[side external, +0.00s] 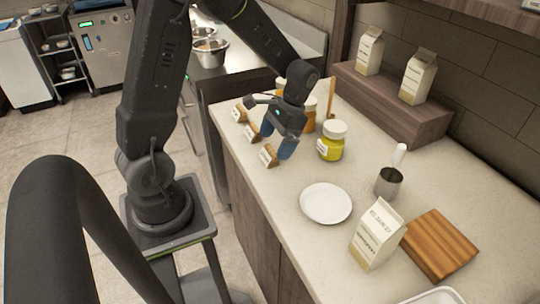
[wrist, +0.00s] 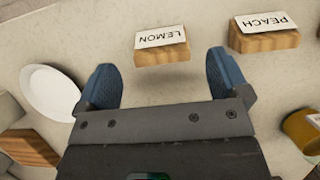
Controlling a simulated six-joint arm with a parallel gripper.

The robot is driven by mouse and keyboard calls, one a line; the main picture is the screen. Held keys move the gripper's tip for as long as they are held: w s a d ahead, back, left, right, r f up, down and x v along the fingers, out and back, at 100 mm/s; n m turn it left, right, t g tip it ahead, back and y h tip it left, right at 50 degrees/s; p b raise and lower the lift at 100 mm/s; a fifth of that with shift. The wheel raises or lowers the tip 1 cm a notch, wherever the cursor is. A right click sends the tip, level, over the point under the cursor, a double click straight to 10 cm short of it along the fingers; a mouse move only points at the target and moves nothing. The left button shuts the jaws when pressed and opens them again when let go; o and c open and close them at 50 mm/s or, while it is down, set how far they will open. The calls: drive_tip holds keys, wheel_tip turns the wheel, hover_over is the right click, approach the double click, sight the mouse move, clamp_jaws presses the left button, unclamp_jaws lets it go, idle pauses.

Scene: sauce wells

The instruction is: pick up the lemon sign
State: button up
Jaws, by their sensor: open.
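The lemon sign (wrist: 161,46), a small wooden block with a white label reading LEMON, lies just beyond my fingertips in the wrist view. In the side external view the lemon sign (side external: 268,156) is the front one of a row of small signs along the counter's left edge, nearest the plate. My gripper (wrist: 162,76) is open, its blue fingers spread wider than the sign, with nothing between them. In the side external view my gripper (side external: 279,143) is low over the counter, close beside the sign.
The peach sign (wrist: 265,33) stands close to the lemon sign; a third sign (side external: 239,113) is farther back. A yellow jar (side external: 332,146), an orange jar (wrist: 302,130), a white plate (side external: 326,204), a metal cup (side external: 388,183), a carton (side external: 377,238) and a wooden board (side external: 438,244) stand around.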

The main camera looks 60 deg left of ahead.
sight(271, 150)
drive_tip(key=shift+x, duration=1.85)
drive_tip(key=shift+s, duration=0.1)
drive_tip(key=c, duration=1)
